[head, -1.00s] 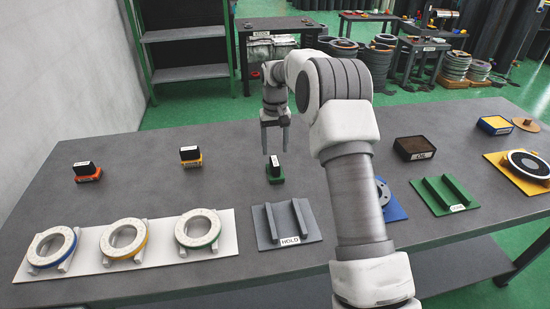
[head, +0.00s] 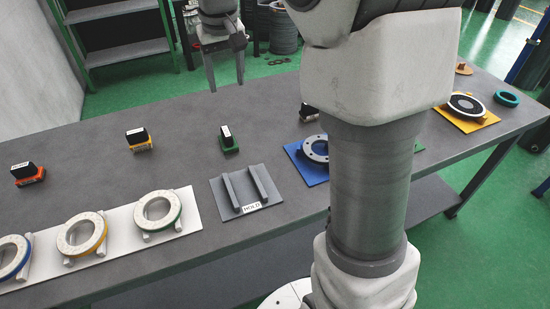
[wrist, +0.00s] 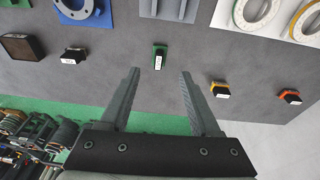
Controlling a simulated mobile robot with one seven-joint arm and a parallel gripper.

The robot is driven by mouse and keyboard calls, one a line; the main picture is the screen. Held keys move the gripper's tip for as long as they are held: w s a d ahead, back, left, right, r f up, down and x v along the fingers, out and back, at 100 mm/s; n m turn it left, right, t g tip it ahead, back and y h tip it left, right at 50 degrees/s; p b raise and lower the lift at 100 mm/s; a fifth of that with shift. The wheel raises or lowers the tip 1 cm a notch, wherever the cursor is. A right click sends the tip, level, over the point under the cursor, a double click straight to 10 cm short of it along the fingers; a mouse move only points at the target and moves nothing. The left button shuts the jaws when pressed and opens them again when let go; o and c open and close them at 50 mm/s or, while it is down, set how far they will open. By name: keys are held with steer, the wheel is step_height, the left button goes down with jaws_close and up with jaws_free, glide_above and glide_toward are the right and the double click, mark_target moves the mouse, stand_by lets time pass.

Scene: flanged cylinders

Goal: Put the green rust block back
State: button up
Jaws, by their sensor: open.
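The green rust block (head: 229,141) is a black block with a white label on a green base. It stands on the grey table between the yellow-based block and another black block, and shows in the wrist view (wrist: 160,56) just beyond the fingertips. My gripper (head: 227,88) is open and empty above and behind it in the head view; in the wrist view (wrist: 159,71) the fingers are spread with the block between and ahead of them. It does not touch the block.
A grey HOLD plate (head: 234,208) with two rails lies in front of the block. A white plate holds three flanged rings (head: 158,210). Blocks with yellow (head: 139,142) and orange (head: 27,177) bases stand left; a blue plate (head: 310,170) lies right. My arm hides part of the right side.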

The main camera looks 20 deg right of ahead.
steer(key=s+r+t, duration=0.2)
steer(key=s+r, duration=0.2)
steer(key=s, duration=0.8)
steer(key=s+f, duration=0.2)
steer(key=s, duration=0.5)
steer(key=s+f+t, duration=0.1)
steer(key=s+f, duration=0.2)
steer(key=s, duration=0.4)
steer(key=shift+d, duration=0.2)
steer(key=shift+s+d, duration=0.1)
steer(key=shift+d, duration=0.05)
